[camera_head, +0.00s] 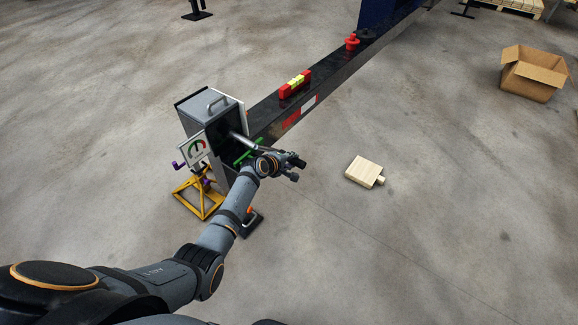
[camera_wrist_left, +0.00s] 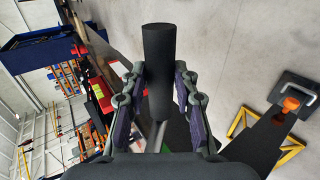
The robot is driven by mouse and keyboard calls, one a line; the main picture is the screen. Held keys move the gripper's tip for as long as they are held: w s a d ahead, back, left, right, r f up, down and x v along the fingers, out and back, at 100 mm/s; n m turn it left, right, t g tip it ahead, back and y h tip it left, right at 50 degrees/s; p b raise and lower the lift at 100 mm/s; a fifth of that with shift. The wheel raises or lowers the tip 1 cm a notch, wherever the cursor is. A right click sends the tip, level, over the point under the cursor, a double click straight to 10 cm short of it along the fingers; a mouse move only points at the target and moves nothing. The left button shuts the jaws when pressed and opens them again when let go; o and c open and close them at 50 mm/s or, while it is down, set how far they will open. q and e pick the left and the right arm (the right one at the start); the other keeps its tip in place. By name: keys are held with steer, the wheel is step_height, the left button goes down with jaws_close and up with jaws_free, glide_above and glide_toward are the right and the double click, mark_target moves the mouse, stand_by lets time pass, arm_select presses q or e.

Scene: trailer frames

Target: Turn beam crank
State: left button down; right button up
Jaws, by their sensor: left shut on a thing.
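The crank shows in the left wrist view as a thick black cylindrical grip (camera_wrist_left: 158,55) with a pale metal rod below it. My left gripper (camera_wrist_left: 160,88) has its purple-padded fingers on both sides of the grip, shut on it. In the head view the gripper (camera_head: 293,168) is at the near side of the dark beam (camera_head: 335,78), beside its end; the hand hides most of the crank. A silver rod (camera_head: 243,141) runs from the beam's end toward the hand. My right gripper is in neither view.
A red-yellow level (camera_head: 295,84) lies on the beam.

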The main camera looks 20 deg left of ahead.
arm_select(q)
steer(key=shift+w+r, duration=0.15)
steer(key=shift+r, duration=0.05)
steer(key=c, duration=1)
jaws_free()
steer(key=shift+s, duration=0.2)
steer(key=v, duration=1.1)
steer(key=shift+s+a+r, duration=0.1)
steer(key=shift+s+r, duration=0.1)
steer(key=shift+s, duration=0.05)
